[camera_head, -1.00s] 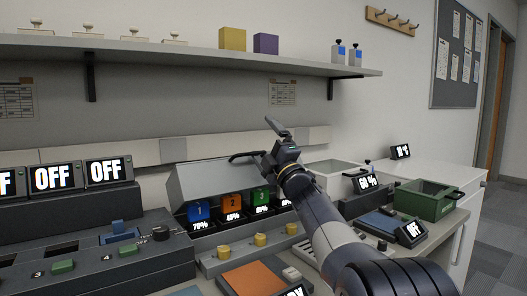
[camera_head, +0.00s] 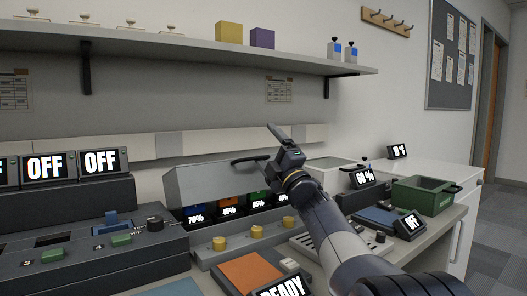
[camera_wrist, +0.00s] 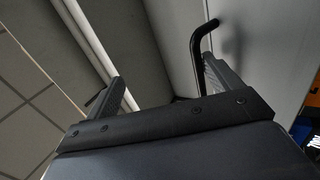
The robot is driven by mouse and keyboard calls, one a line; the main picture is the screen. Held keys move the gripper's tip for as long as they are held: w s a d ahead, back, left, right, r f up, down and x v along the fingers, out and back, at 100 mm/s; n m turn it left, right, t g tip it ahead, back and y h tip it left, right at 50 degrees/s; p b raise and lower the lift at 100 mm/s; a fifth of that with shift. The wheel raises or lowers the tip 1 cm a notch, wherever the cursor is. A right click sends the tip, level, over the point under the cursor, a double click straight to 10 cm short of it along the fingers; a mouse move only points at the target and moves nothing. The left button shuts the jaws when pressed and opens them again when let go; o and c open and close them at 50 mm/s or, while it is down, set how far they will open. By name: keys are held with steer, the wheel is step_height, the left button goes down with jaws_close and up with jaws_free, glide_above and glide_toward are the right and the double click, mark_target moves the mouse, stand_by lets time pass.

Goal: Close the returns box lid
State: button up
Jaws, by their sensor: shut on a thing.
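My gripper (camera_head: 277,152) is at the right end of this handle. The grip itself is partly hidden. No label names the returns box.
A green open box (camera_head: 425,196) stands at the right of the bench, with a pale open bin (camera_head: 330,165) behind my arm. Yellow knobs (camera_head: 257,232) and an orange pad (camera_head: 250,272) lie in front. A shelf (camera_head: 190,54) runs above.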

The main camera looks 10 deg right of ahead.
steer(key=shift+o, duration=0.9)
steer(key=b+v, duration=0.5)
steer(key=v, duration=0.1)
steer(key=shift+f, duration=0.2)
steer(key=shift+s+d+f+b, duration=0.1)
steer(key=shift+s+d+b, duration=0.05)
steer(key=shift+s, duration=0.25)
steer(key=shift+s+d+f+b, duration=0.15)
steer(key=shift+s+d, duration=0.05)
steer(key=shift+s, duration=0.15)
steer(key=c, duration=1)
steer(key=shift+f, duration=0.3)
steer(key=shift+w+f, duration=0.1)
steer(key=shift+c, duration=0.3)
